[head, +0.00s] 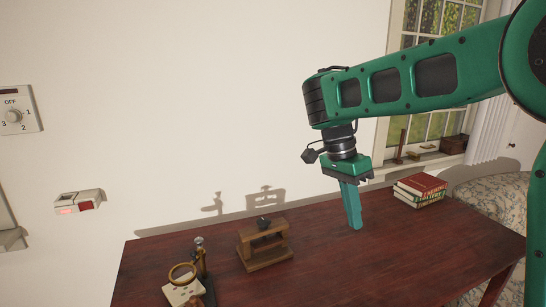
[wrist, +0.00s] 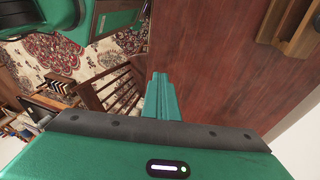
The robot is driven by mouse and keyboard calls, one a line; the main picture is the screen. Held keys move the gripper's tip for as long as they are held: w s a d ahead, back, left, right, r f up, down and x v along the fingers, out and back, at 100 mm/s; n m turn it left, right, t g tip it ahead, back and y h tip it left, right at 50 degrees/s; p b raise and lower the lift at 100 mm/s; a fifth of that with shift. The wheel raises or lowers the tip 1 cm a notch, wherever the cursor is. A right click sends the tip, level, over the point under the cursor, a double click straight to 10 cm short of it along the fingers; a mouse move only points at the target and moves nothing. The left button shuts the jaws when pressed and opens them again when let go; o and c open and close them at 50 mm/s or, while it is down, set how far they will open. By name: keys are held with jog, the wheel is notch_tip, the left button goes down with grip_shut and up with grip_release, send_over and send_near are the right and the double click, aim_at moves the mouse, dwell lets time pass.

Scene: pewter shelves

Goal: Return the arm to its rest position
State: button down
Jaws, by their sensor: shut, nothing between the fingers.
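My gripper (head: 354,226) is green and hangs pointing down from my green arm, over the right half of the dark red wooden table (head: 330,262) in the head view. Its fingers are together with nothing between them. The fingers also show in the wrist view (wrist: 160,80), closed, near the edge of the table (wrist: 215,60). The head view does not clearly show how far the fingertips are above the tabletop.
A small wooden stand (head: 264,257) with a dark object on top and a brass magnifier stand (head: 184,275) are on the table's left. Stacked books (head: 420,190) lie at the back right. A patterned sofa (head: 497,197) and window (head: 437,50) are beyond. The table's middle is clear.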

jog(key=s+d+f+n+y, duration=0.1)
jog(key=s+d+n, duration=0.1)
jog(key=s+d, duration=0.55)
jog(key=s+d+f+n+y, duration=0.1)
jog(key=s+d, duration=0.3)
jog(key=d, duration=0.7)
jog(key=s+d+f+n, duration=0.1)
jog(key=s+f+n, duration=0.1)
jog(key=s, duration=0.5)
jog(key=s+d+f+n+t+y, duration=0.1)
jog(key=s+d+f+n, duration=0.1)
jog(key=s+f, duration=0.2)
jog(key=s, duration=0.3)
jog(key=shift+s+d+f+t, duration=0.15)
jog(key=shift+s+d+t, duration=0.15)
jog(key=shift+s, duration=0.1)
jog(key=shift+w+f, duration=0.25)
jog(key=shift+w, duration=0.35)
